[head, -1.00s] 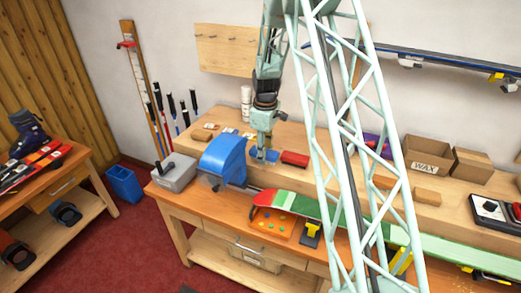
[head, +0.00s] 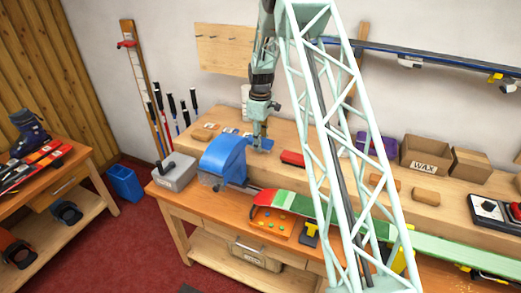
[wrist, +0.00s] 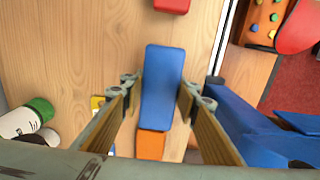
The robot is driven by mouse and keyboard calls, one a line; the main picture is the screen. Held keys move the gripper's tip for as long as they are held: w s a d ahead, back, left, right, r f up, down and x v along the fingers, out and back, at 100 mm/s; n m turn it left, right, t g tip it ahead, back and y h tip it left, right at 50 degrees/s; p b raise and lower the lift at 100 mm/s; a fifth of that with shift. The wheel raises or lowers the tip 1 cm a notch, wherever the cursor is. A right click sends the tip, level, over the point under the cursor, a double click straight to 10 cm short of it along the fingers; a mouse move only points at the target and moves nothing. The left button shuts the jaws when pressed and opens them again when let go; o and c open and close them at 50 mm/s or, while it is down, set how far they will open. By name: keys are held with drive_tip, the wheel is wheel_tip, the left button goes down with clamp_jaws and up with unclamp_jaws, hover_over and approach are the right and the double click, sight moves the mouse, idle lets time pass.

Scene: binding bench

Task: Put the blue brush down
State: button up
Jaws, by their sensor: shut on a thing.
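The blue brush (head: 265,144) is at my gripper (head: 259,137), over the raised wooden shelf of the bench. In the wrist view the blue brush (wrist: 163,75) lies lengthwise between the two fingers of my gripper (wrist: 161,92), which is shut on it. Its far end sticks out ahead of the fingertips. Whether its underside touches the shelf I cannot tell. An orange block (wrist: 150,145) shows right by the brush's near end in the wrist view.
A red brush (head: 292,158) lies on the shelf (head: 330,172) to the right. A blue machine (head: 223,160) stands in front, left of my gripper. Small cards (head: 230,131) and a brown block (head: 202,135) lie to the left. Bare shelf shows between the blue and red brushes.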

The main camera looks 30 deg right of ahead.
drive_tip(key=shift+f, duration=1.7)
drive_tip(key=shift+f, duration=0.2)
drive_tip(key=o, duration=1)
drive_tip(key=shift+r, duration=0.25)
wheel_tip(320, 180, up, 11)
drive_tip(key=shift+f, duration=0.2)
drive_tip(key=shift+r, duration=0.6)
